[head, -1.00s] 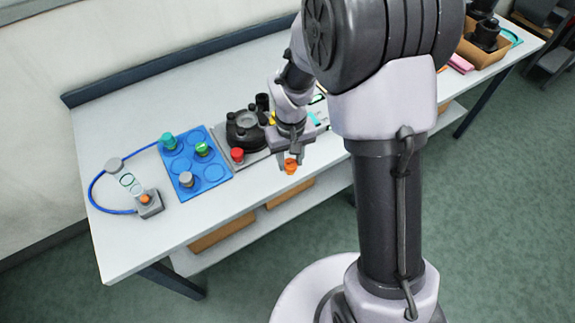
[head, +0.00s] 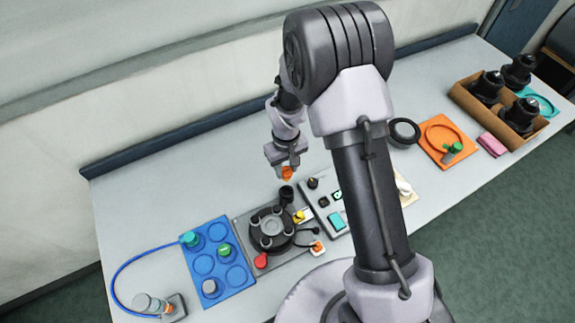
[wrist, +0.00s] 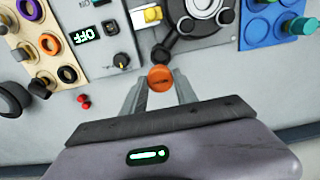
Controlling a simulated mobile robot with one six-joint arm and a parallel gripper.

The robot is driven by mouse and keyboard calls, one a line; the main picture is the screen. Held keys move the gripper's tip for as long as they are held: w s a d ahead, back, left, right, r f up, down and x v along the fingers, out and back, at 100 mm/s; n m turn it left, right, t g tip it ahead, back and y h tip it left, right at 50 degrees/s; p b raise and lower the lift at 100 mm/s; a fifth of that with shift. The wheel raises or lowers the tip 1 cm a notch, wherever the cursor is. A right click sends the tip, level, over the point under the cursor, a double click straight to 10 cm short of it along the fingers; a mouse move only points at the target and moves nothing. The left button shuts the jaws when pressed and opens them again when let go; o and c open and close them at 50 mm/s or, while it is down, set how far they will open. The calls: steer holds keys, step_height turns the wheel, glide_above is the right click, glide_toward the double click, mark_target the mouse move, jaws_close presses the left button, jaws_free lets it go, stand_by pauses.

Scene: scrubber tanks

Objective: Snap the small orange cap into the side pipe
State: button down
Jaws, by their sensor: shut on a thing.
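The small orange cap (head: 287,173) is between the fingertips of my gripper (head: 287,168), which is shut on it. It also shows in the wrist view (wrist: 160,77), with a finger on each side. The dark scrubber tank (head: 270,232) sits on a grey plate. Its black side pipe (head: 287,193) stands on the tank's back side, just below the cap in the head view. In the wrist view the pipe (wrist: 160,54) is just beyond the cap. The cap appears apart from the pipe; the exact gap cannot be told.
A blue tray (head: 236,273) with several caps is left of the tank. A grey control box (head: 322,188) is on its right. A red knob (head: 261,261) and yellow part (head: 299,216) are at the tank.

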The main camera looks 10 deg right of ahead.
mark_target(287, 180)
steer(key=shift+s+f+b, duration=0.3)
steer(key=shift+s+f, duration=0.1)
steer(key=shift+s, duration=0.1)
step_height(287, 180, down, 5)
steer(key=b, duration=0.3)
steer(key=shift+f+b, duration=0.3)
steer(key=shift+b, duration=0.35)
steer(key=shift+f+b, duration=0.35)
steer(key=shift+b, duration=0.05)
stand_by(0.3)
steer(key=shift+f+b, duration=0.4)
steer(key=shift+b, duration=0.05)
